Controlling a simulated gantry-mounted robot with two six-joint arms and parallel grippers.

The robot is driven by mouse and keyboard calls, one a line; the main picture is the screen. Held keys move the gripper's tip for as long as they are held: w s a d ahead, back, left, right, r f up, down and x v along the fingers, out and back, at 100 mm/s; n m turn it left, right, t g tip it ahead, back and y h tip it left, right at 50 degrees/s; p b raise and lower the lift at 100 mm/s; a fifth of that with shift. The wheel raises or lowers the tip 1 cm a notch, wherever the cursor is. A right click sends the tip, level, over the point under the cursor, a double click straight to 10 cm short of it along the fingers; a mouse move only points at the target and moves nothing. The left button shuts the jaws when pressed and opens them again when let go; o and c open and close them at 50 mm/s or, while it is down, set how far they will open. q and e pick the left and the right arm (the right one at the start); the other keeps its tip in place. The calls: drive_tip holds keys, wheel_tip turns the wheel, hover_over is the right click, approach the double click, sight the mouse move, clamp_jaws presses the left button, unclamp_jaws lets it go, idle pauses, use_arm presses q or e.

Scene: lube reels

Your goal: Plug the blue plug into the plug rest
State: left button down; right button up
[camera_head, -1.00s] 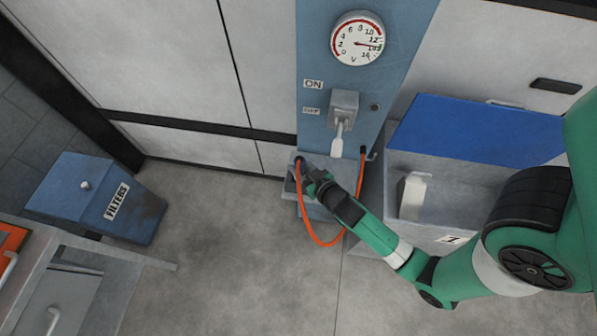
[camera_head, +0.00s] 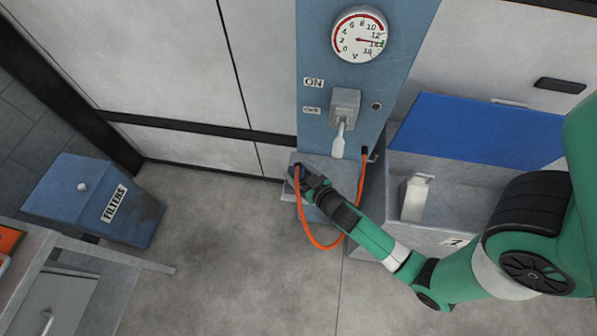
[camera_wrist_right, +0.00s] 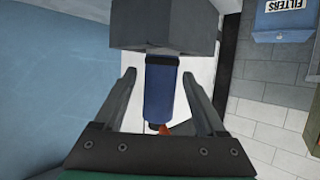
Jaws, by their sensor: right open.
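The blue plug (camera_wrist_right: 160,92) shows in the right wrist view with its black-collared end against a grey block, which looks like the plug rest (camera_wrist_right: 165,32). How deep the plug sits cannot be seen. My right gripper (camera_wrist_right: 158,75) is open, with one finger on each side of the plug and a gap on both sides. In the head view the gripper (camera_head: 300,178) is at the grey plug rest (camera_head: 318,162) below the blue panel, and partly hides the plug (camera_head: 296,170). My left gripper is not in view.
An orange cable (camera_head: 316,243) loops from the panel's foot to the plug. The panel carries a lever switch (camera_head: 342,118) and a gauge (camera_head: 359,35). A grey bin with a blue lid (camera_head: 480,138) stands right. A blue filters box (camera_head: 95,195) stands left; open floor lies between.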

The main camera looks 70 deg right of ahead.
drive_tip(key=shift+r+p, duration=0.25)
drive_tip(key=shift+p, duration=0.05)
drive_tip(key=b+v, duration=0.1)
drive_tip(key=v, duration=1.1)
